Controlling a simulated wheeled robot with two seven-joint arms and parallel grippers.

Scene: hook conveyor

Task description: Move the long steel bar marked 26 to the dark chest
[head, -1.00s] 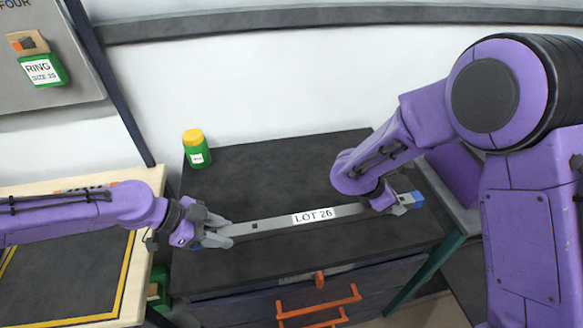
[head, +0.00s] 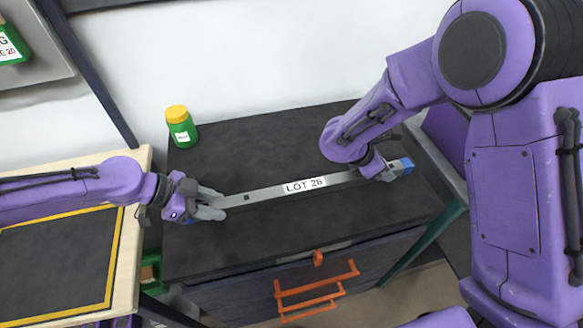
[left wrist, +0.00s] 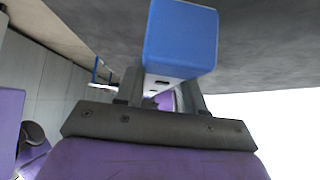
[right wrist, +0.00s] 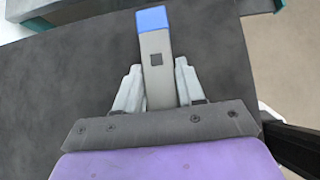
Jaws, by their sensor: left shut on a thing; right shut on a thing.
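The long steel bar (head: 270,193) carries a white label reading LOT 26 and lies level across the dark chest (head: 290,245), over its top; I cannot tell if it touches. My left gripper (head: 215,206) is shut on its left end. In the left wrist view a blue end cap (left wrist: 180,38) sits between the fingers. My right gripper (head: 372,172) is shut near the bar's right end, where a blue cap (head: 402,166) sticks out. The right wrist view shows the bar's grey end (right wrist: 155,60) between the fingers.
A green jar with a yellow lid (head: 181,127) stands at the chest top's back left. Orange handles (head: 318,290) stick out at the chest's front. A wooden-edged table (head: 117,245) stands at left. The chest top behind the bar is mostly clear.

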